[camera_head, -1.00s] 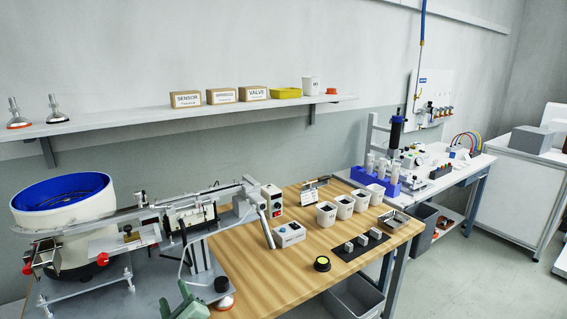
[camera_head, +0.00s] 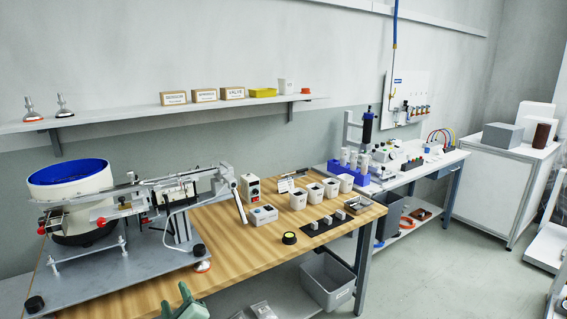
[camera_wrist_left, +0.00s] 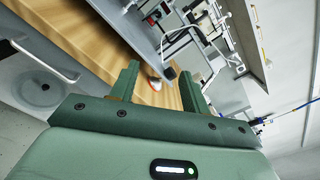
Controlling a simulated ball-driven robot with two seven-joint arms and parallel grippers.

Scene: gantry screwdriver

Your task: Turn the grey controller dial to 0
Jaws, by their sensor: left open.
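A small light grey controller box (camera_head: 263,215) sits on the wooden table, left of a row of white cups. Dark marks show on its top, but its dial is too small to read. A second, upright pale box (camera_head: 251,188) with dark and red spots on its front stands just behind it. My left gripper (camera_head: 187,301) is at the bottom edge of the head view, in front of the table and well short of the controller. In the left wrist view its two green fingers (camera_wrist_left: 158,88) are apart with nothing held between them. My right gripper is not in view.
A bowl feeder (camera_head: 70,185) with a blue inside and a metal rail fills the table's left. White cups (camera_head: 331,187), a black round item (camera_head: 289,238) and a black strip of small blocks (camera_head: 325,224) lie to the right. The front middle of the wooden table (camera_head: 235,250) is clear.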

